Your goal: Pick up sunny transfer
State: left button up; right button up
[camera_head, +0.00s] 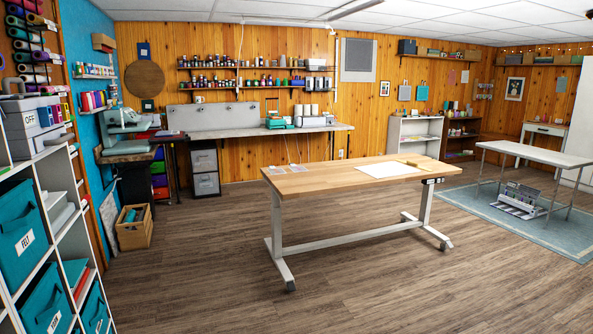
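No sheet that I can make out as the sunny transfer shows clearly. A wooden work table (330,182) on grey legs stands in the middle of the room. Two small pale sheets, a left one (277,170) and a right one (298,168), lie near its left end; their print is too small to read. A large white sheet (389,169) lies near the right end, with a yellowish block (407,163) by its far edge. Neither of my grippers is in view.
White cubbies with teal bins (22,236) stand close on the left, below rolls on the wall. A wooden crate (134,228) sits on the floor. A long counter (262,130) lines the back wall. A white table (533,152) stands right. The floor before the work table is clear.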

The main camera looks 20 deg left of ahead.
aim_at(294, 168)
jog(key=i+j+u, duration=0.2)
jog(key=i+u, duration=0.2)
jog(key=i, duration=0.15)
jog(key=i+u, duration=0.4)
jog(key=i, duration=0.15)
jog(key=i+l+u, duration=0.15)
jog(key=i+u, duration=0.25)
jog(key=i, duration=0.15)
jog(key=i+u, duration=0.15)
jog(key=i, duration=1)
jog(key=i+l+u, duration=0.1)
jog(key=i, duration=1.9)
jog(key=i+z, duration=0.1)
jog(key=i, duration=0.7)
jog(key=i+j+z, duration=0.1)
jog(key=i, duration=0.65)
jog(key=i+z, duration=0.2)
jog(key=i, duration=0.25)
jog(key=i+j+z, duration=0.2)
jog(key=i, duration=0.3)
jog(key=i+z, duration=0.2)
jog(key=i, duration=0.25)
jog(key=i+j+z, duration=0.2)
jog(key=i, duration=0.25)
jog(key=j, duration=0.1)
